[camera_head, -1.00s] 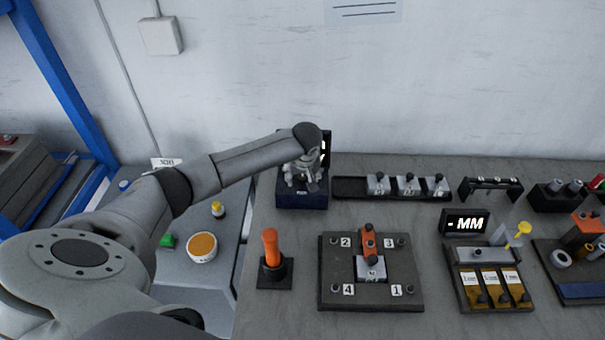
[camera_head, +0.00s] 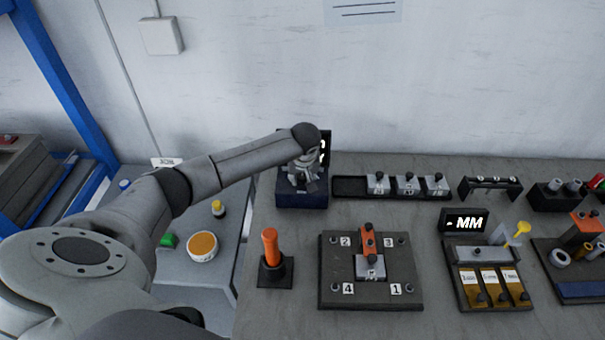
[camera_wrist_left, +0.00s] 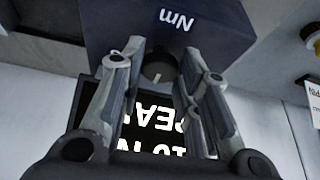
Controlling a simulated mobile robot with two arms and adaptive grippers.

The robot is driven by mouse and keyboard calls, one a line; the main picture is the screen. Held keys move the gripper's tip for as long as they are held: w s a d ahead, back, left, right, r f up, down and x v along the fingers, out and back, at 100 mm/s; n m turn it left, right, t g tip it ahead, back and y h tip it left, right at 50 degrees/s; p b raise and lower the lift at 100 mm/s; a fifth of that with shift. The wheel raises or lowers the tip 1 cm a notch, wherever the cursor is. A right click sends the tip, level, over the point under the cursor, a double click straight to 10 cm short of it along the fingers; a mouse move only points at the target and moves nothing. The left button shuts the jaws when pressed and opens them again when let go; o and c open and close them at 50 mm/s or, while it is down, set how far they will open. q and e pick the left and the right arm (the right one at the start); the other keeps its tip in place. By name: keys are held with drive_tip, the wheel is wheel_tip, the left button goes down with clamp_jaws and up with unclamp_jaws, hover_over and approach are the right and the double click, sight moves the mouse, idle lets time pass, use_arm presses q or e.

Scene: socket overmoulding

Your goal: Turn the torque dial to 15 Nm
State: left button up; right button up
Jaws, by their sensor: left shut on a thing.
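The dark blue torque box (camera_head: 302,200) stands at the back left of the bench and also fills the top of the left wrist view (camera_wrist_left: 225,38), with an "Nm" label. The dark round torque dial (camera_wrist_left: 158,68) with a pale mark sits on it. The black display (camera_wrist_left: 150,130) appears upside down, partly hidden by the fingers, and "10 N" can be read. My right gripper is not in view.
An orange-handled tool (camera_head: 271,248) stands upright in front of the box. A dark fixture plate (camera_head: 335,285) with numbered corners lies to its right. A black tray (camera_head: 348,188) with several metal blocks is just right of the torque box.

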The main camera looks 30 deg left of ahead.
use_arm(q)
drive_tip(key=m+p, duration=0.1)
drive_tip(key=m+h+p, duration=0.1)
drive_tip(key=m, duration=0.1)
drive_tip(key=shift+s+a+r+t+p, duration=0.1)
drive_tip(key=shift+a+r+t+p, duration=0.05)
drive_tip(key=shift+t+p, duration=0.15)
drive_tip(key=m+h+p, duration=0.1)
drive_tip(key=m, duration=0.2)
drive_tip(key=shift+a, duration=0.15)
drive_tip(key=m+h, duration=0.1)
drive_tip(key=m, duration=0.1)
drive_tip(key=shift+m, duration=0.3)
drive_tip(key=shift+a+m+h+b, duration=0.1)
drive_tip(key=shift+m+h+b, duration=0.5)
drive_tip(key=shift+m, duration=1)
drive_tip(key=o, duration=1)
drive_tip(key=v, duration=1.1)
drive_tip(key=shift+s+a+r, duration=0.1)
drive_tip(key=shift+r, duration=0.2)
